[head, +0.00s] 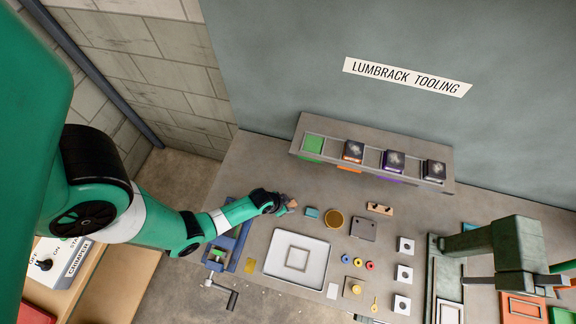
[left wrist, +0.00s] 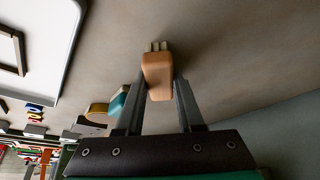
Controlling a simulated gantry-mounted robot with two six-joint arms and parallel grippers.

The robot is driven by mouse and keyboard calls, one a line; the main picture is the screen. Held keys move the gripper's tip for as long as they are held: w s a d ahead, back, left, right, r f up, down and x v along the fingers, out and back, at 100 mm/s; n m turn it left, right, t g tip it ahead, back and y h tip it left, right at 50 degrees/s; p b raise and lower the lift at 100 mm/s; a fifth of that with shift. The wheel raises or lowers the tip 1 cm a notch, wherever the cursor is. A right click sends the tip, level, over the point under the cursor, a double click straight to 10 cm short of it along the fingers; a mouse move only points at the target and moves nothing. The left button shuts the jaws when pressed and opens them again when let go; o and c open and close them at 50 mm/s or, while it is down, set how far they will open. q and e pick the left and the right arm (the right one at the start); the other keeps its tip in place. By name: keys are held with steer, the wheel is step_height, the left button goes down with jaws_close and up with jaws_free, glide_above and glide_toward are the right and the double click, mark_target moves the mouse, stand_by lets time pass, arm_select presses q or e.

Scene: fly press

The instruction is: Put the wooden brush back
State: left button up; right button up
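The wooden brush (left wrist: 158,77) is a small tan block with pale bristle tufts at its far end in the left wrist view. My left gripper (left wrist: 160,85) has one finger against each side of it and appears shut on it. In the head view my left gripper (head: 284,205) is at the left part of the grey bench (head: 262,218), with a small bit of the brush (head: 292,204) showing at its tips. Whether the brush touches the bench is hard to tell. My right gripper is not in view.
Right of the gripper lie a teal block (head: 312,212), a round brass-coloured piece (head: 334,219) and a small wooden block with dark spots (head: 379,208). A white tray (head: 318,277) is in front. A raised shelf (head: 325,128) runs behind; a green press (head: 510,245) stands right.

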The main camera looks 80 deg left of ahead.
arm_select(q)
steer(key=o, duration=0.5)
steer(key=shift+c, duration=0.2)
steer(key=shift+r+p, duration=0.25)
steer(key=shift+p, duration=0.05)
steer(key=p+v, duration=0.4)
steer(key=v, duration=0.7)
steer(key=shift+s+r, duration=0.15)
steer(key=shift+r, duration=0.2)
